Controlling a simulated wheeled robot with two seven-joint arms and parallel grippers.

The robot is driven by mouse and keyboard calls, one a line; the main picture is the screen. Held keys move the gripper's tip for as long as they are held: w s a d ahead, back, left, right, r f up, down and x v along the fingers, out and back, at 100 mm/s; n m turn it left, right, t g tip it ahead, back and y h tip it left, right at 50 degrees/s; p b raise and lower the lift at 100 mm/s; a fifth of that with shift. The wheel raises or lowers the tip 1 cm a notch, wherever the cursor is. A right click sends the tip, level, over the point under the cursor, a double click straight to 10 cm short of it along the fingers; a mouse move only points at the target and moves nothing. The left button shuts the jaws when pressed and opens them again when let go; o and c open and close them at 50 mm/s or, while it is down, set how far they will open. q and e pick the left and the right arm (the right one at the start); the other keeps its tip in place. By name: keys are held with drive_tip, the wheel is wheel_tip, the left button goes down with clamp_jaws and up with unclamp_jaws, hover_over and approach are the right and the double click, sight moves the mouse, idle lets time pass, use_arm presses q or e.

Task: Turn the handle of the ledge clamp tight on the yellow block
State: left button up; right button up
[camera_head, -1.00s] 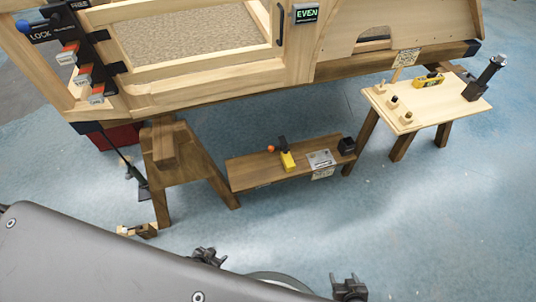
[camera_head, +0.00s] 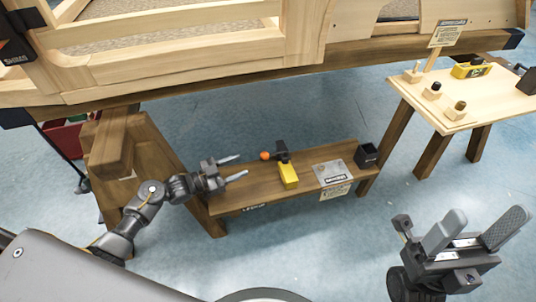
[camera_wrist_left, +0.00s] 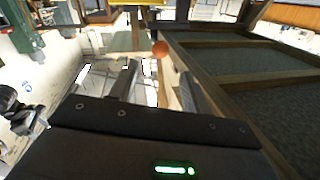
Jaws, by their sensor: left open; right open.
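The ledge clamp (camera_head: 281,153) is black and stands at the yellow block (camera_head: 289,175) on the low wooden ledge (camera_head: 234,196). Its handle ends in an orange ball (camera_head: 265,155) that points left. The ball also shows beyond my left fingers in the left wrist view (camera_wrist_left: 160,48). My left gripper (camera_head: 242,165) is open and empty, just left of the ball and apart from it. My right gripper (camera_head: 487,220) is open and empty, low at the right, away from the ledge. How tightly the clamp sits on the block cannot be told.
A printed plate (camera_head: 329,172) and a black open box (camera_head: 367,156) sit on the ledge's right part. A small table (camera_head: 460,106) with wooden knobs and a yellow level (camera_head: 471,69) stands at right. A trestle (camera_head: 122,150) stands at left under the wooden frame. Open floor lies in front.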

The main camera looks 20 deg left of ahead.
sight(264, 156)
use_arm(q)
drive_tip(key=b+x, duration=0.3)
drive_tip(key=x, duration=0.7)
drive_tip(key=shift+w+d, duration=0.15)
drive_tip(key=shift+w, duration=0.1)
clamp_jaws()
